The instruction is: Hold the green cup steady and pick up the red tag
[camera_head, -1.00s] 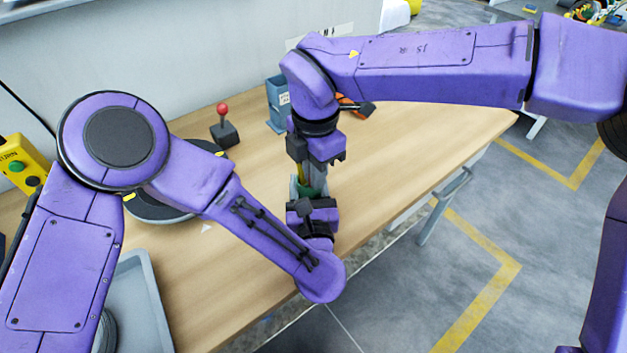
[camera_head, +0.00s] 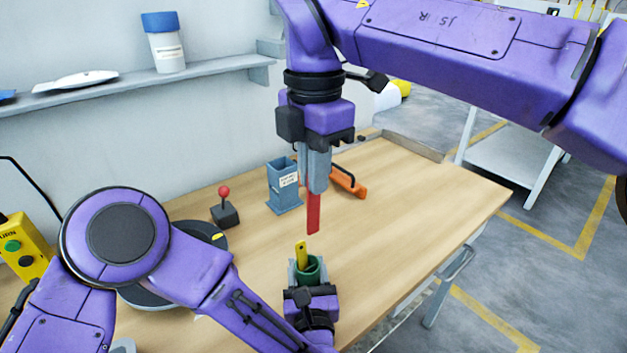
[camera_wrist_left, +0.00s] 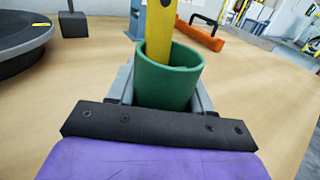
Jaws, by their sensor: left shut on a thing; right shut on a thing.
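The green cup (camera_head: 311,270) stands upright on the table, with a yellow tag (camera_head: 301,254) sticking out of it. My left gripper (camera_head: 307,272) is shut around the cup from the near side; the cup between its grey fingers also shows in the left wrist view (camera_wrist_left: 169,80). The red tag (camera_head: 313,212) hangs upright in the air above and slightly right of the cup. My right gripper (camera_head: 315,180) points down and is shut on the red tag's upper end, which its fingers hide.
A small red-knobbed joystick (camera_head: 225,210) and a dark round turntable (camera_head: 150,296) are at the left. The table's right side is clear.

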